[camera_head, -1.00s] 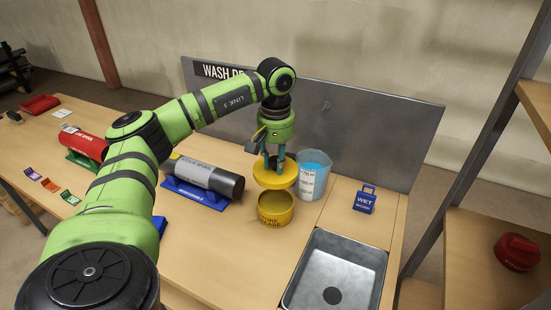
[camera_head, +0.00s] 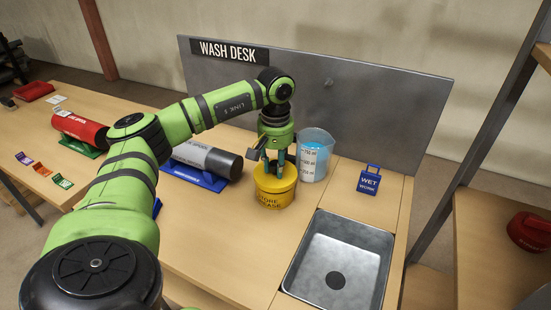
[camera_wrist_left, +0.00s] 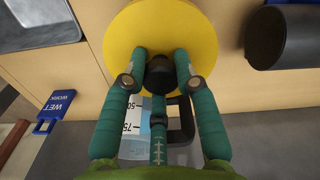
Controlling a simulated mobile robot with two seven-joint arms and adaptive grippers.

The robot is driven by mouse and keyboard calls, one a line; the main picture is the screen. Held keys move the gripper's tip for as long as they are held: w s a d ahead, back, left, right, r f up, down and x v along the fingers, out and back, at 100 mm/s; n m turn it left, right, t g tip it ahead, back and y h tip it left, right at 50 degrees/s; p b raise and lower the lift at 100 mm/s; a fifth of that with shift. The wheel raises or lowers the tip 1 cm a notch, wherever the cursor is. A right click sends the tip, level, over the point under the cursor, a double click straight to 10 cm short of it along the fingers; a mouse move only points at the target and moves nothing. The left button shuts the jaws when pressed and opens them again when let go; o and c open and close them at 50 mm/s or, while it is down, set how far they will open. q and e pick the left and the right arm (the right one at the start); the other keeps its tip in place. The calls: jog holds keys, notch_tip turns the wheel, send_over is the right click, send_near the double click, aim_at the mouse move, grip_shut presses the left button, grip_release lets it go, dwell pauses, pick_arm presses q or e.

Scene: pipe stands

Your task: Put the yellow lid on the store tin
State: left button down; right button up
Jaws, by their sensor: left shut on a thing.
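The yellow lid (camera_head: 275,178) lies level at the top of the yellow store tin (camera_head: 275,198), which stands on the desk. From this angle I cannot tell whether it is fully seated. My left gripper (camera_head: 275,171) is above the lid, its fingers shut on the lid's dark knob. In the left wrist view the lid (camera_wrist_left: 161,35) fills the top middle and hides the tin, with the gripper (camera_wrist_left: 159,75) around the dark knob. My right gripper is not in view.
A measuring jug (camera_head: 314,155) of blue liquid stands close behind the tin to the right. A grey cylinder (camera_head: 210,159) on a blue stand is at left. A metal sink (camera_head: 340,262) is at front right, and a blue WET WORK sign (camera_head: 369,181) stands behind it.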

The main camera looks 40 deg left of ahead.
pick_arm(q)
jog(key=shift+f+b, duration=0.5)
jog(key=shift+f, duration=0.25)
dwell(0.8)
jog(key=c, duration=0.9)
grip_release()
notch_tip(320, 180, up, 12)
